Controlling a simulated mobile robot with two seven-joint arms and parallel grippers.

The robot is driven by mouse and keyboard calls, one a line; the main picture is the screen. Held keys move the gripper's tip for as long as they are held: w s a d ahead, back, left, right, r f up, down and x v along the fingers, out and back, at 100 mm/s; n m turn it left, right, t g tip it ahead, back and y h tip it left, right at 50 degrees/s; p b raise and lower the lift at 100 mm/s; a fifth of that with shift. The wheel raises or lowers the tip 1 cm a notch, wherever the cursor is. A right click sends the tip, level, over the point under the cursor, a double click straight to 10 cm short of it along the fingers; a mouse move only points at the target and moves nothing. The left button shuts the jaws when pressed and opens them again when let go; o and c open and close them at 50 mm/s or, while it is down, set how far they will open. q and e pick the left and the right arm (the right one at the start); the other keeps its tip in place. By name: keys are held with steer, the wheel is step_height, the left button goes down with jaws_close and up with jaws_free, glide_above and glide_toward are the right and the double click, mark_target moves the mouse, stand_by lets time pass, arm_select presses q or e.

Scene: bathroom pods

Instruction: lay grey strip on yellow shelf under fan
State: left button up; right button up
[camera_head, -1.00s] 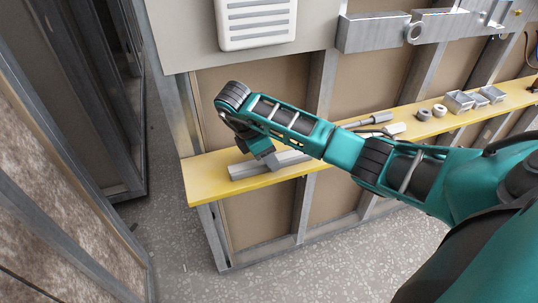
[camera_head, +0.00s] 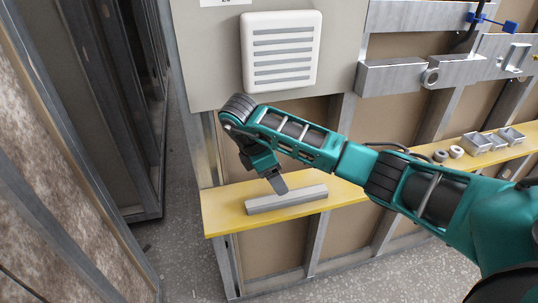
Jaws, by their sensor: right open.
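The grey strip (camera_head: 286,200) lies flat on the left end of the yellow shelf (camera_head: 225,210), below the white slatted fan (camera_head: 281,52) on the wall panel. My right gripper (camera_head: 280,188) is open, with its visible finger pointing down just above the strip's back edge. I cannot tell whether the finger touches the strip. The other finger is hidden. My right arm crosses from the right and covers part of the shelf behind it. My left gripper is not in view.
Small grey trays (camera_head: 493,140) and round rings (camera_head: 448,154) sit farther right on the shelf. A metal rail (camera_head: 400,75) runs along the wall above. The shelf's left end beside the strip is bare. A framed panel (camera_head: 50,170) stands at the left.

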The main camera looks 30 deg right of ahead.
steer(key=shift+w+a+r+b, duration=0.1)
steer(key=shift+a+r+b, duration=0.1)
steer(key=shift+r+b, duration=0.4)
steer(key=s+a+f+n+g+y, duration=0.15)
steer(key=s+a+n+y, duration=0.35)
steer(key=a, duration=0.6)
steer(key=s+a+f+n+g+y, duration=0.1)
steer(key=s+a+f+n+y, duration=0.2)
steer(key=a+y, duration=0.65)
steer(key=s+a+r+m+t+y, duration=0.3)
steer(key=a+r+t+y, duration=0.3)
steer(key=a+r+y, duration=0.35)
steer(key=w+d+f+m+t+h, duration=0.2)
steer(key=d+f+m+t+h, duration=0.1)
steer(key=d+m+t+h, duration=0.3)
steer(key=w+d+f+m+t+h, duration=0.2)
steer(key=d+f+m+t+h, duration=0.25)
steer(key=m+t, duration=0.35)
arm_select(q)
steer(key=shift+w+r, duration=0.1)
arm_select(e)
steer(key=s+d+f+m+g+h, duration=0.3)
steer(key=s+d+f+g+h, duration=0.2)
steer(key=s+d+f, duration=0.5)
step_height(320, 180, down, 4)
steer(key=shift+s+d+r+m+g+h, duration=0.15)
steer(key=shift+s+r+m+g+h, duration=0.2)
steer(key=shift+s+h, duration=0.6)
